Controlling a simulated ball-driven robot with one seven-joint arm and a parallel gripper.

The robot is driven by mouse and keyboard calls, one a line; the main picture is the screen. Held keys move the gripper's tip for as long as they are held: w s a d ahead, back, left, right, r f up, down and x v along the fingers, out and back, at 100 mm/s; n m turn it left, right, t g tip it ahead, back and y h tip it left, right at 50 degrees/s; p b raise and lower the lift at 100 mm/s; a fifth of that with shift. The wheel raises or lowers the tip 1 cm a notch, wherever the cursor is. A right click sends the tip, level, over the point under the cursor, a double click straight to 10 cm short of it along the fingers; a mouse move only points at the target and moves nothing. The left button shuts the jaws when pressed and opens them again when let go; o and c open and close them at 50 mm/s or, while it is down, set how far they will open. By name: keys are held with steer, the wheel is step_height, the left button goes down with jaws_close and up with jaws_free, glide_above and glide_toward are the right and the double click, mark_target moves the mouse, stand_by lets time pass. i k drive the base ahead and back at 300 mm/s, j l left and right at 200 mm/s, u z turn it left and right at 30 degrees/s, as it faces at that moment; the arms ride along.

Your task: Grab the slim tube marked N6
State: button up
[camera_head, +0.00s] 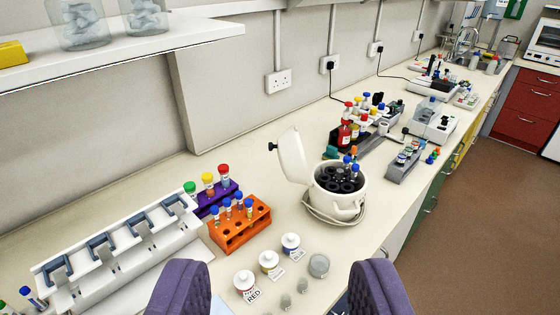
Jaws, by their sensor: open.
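Another blue-capped tube (33,298) leans at the lower left. The labels are too small to read, so I cannot tell which tube is N6. My gripper (278,266) shows as two purple padded fingers at the bottom edge, wide apart with nothing held between them. It is apart from the rack and the tubes.
A purple rack (212,206) with larger green-, yellow- and red-capped tubes stands behind the orange one. White pots (269,262) and a small glass dish (319,266) stand in front. A long white holder (120,250) fills the left bench. The centrifuge lid (293,158) is raised.

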mark_target(346, 159)
steer(key=i+l, duration=0.4)
steer(key=i+l+u, duration=0.15)
steer(key=i+l, duration=0.6)
steer(key=i+l+u, duration=0.15)
steer(key=i+l, duration=0.2)
steer(key=l, duration=0.2)
steer(key=i+l, duration=0.35)
steer(key=l, duration=0.15)
steer(key=u, duration=0.05)
